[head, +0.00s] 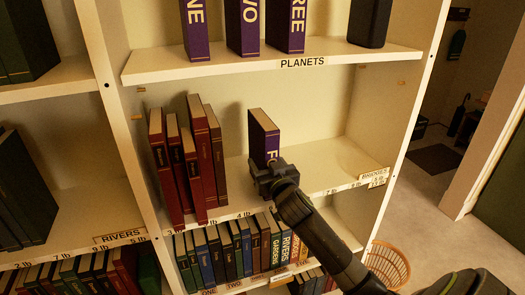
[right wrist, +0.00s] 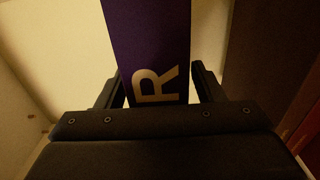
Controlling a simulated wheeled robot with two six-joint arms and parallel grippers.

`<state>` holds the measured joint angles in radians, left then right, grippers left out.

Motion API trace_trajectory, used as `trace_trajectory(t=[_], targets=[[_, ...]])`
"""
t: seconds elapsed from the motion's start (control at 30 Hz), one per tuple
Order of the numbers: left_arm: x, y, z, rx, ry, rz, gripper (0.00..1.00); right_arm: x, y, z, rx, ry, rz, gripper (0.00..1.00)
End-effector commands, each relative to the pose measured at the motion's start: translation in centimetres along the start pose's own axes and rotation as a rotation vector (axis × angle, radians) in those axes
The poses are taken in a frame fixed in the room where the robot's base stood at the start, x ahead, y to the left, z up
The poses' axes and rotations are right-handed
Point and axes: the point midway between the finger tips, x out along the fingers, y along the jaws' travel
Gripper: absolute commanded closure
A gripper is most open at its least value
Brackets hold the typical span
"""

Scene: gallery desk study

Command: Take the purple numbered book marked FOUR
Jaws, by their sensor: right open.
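A purple book (head: 262,134) stands upright on the middle shelf (head: 330,165), to the right of a group of red books. In the right wrist view the same purple book (right wrist: 150,45) shows a pale letter R. My right gripper (head: 268,174) is at the lower front of the book. Its jaws are open, one finger on each side of the spine. My left gripper is not in view.
Red books (head: 187,155) stand left of the purple book, some leaning. Three purple books (head: 248,30) and a dark object (head: 370,22) stand on the shelf above, labelled PLANETS. The shelf right of the book is clear. A wicker basket (head: 388,265) stands on the floor at right.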

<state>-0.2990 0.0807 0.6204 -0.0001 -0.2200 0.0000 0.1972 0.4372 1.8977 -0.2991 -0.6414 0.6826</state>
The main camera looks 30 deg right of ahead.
Motion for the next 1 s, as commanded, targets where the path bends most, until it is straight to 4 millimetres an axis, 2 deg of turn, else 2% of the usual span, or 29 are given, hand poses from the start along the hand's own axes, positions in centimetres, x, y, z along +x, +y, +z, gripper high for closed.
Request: trace_trajectory(t=[0.1, 0.37, 0.8, 0.83, 1.0], targets=[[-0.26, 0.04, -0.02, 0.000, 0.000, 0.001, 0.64, 0.59, 0.00, 0.01, 0.000, -0.001, 0.000, 0.38], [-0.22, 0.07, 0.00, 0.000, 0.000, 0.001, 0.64, 0.67, 0.00, 0.09, 0.000, -0.001, 0.000, 0.40], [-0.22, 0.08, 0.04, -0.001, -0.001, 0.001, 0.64, 0.65, 0.00, 0.09, 0.000, -0.001, 0.000, 0.97], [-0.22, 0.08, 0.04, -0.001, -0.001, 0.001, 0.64, 0.65, 0.00, 0.09, 0.000, -0.001, 0.000, 1.00], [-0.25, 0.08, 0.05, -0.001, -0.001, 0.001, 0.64, 0.66, -0.09, -0.29, -0.001, 0.007, -0.003, 1.00]])
